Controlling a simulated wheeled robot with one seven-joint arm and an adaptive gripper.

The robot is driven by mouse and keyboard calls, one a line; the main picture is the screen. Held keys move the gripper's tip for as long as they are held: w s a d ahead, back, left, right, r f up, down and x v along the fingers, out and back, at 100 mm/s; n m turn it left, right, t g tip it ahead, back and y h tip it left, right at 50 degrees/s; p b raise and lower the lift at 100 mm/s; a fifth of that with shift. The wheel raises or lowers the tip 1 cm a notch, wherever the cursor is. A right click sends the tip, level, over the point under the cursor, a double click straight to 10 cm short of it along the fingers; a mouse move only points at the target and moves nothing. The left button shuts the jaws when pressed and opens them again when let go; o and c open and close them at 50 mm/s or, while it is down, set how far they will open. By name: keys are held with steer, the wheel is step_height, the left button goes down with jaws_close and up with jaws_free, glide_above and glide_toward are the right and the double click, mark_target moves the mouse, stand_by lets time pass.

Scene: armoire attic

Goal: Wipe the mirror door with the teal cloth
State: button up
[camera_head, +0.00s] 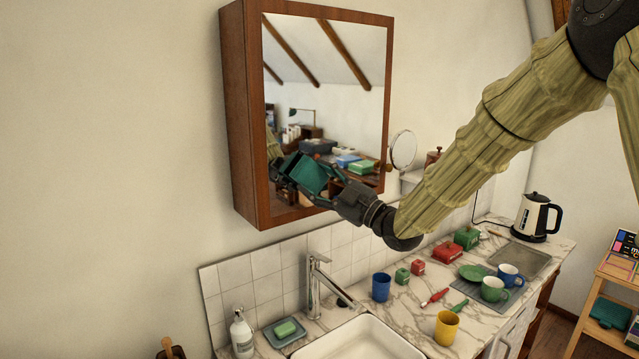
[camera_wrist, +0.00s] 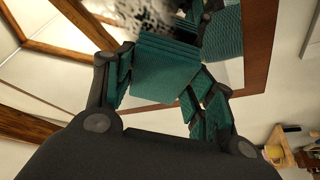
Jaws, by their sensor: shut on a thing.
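The mirror door (camera_head: 330,80) is the front of a brown wall cabinet above the sink. It looks closed, and it reflects the room's beams and my arm. My gripper (camera_head: 328,185) is in front of the lower part of the mirror, shut on the folded teal cloth (camera_head: 303,172). In the wrist view the cloth (camera_wrist: 165,68) sits between the fingers, close to the mirror's surface. I cannot tell whether it touches the glass. A greyish, speckled patch shows on the mirror (camera_wrist: 140,12) beyond the cloth in the wrist view.
Below are a faucet (camera_head: 314,285), a white sink (camera_head: 350,345), a soap bottle (camera_head: 241,335) and a soap dish (camera_head: 277,333). Cups, including a yellow one (camera_head: 446,328), and a kettle (camera_head: 537,215) stand on the counter. A round mirror (camera_head: 403,150) stands right of the cabinet. The wall left is clear.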

mark_target(329, 178)
steer(key=shift+w+a, duration=0.35)
steer(key=shift+w, duration=0.15)
stand_by(0.3)
steer(key=shift+d, duration=0.1)
steer(key=shift+w+d+b, duration=0.4)
steer(key=shift+w+d, duration=0.05)
steer(key=shift+d, duration=0.25)
steer(key=shift+w+d+b, duration=0.4)
steer(key=shift+w+d, duration=0.05)
steer(key=shift+d, duration=0.2)
steer(key=shift+w+d+b, duration=0.45)
steer(key=shift+w+d, duration=0.7)
steer(key=shift+d, duration=0.3)
steer(key=shift+w+d+b, duration=0.45)
steer(key=shift+w+d, duration=0.65)
steer(key=shift+d, duration=0.3)
steer(key=shift+b, duration=0.3)
steer(key=shift+s+a+b, duration=1.05)
steer(key=shift+s+a, duration=0.1)
steer(key=shift+a, duration=0.3)
steer(key=shift+a, duration=0.1)
